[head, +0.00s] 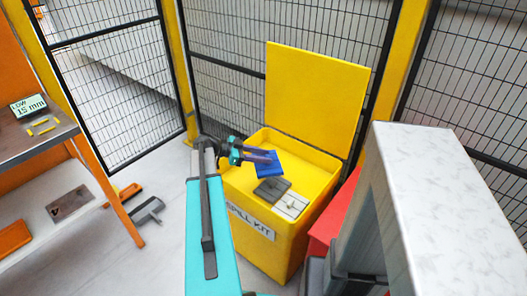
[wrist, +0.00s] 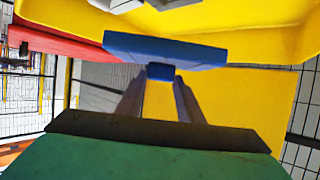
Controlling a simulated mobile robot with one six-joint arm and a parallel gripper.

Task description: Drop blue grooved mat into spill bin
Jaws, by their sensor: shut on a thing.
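The spill bin (head: 258,238) is a yellow box labelled "SPILL KIT", with its yellow lid (head: 315,95) standing open at the back. The blue grooved mat (head: 266,163) is between the jaws of my gripper (head: 268,158), over the open bin. In the wrist view the blue mat (wrist: 165,50) is seen nearly edge-on, with my gripper fingers (wrist: 161,72) shut on it. The bin's yellow wall (wrist: 255,30) lies beyond it. The mat's grooves cannot be made out.
A dark grey pad (head: 271,190) and a whitish pad (head: 291,205) lie in the bin. A red box (head: 325,225) and a pale-topped block (head: 455,170) stand to the right. A bench with a display (head: 28,106) is at left. Mesh fencing (head: 105,95) closes the back.

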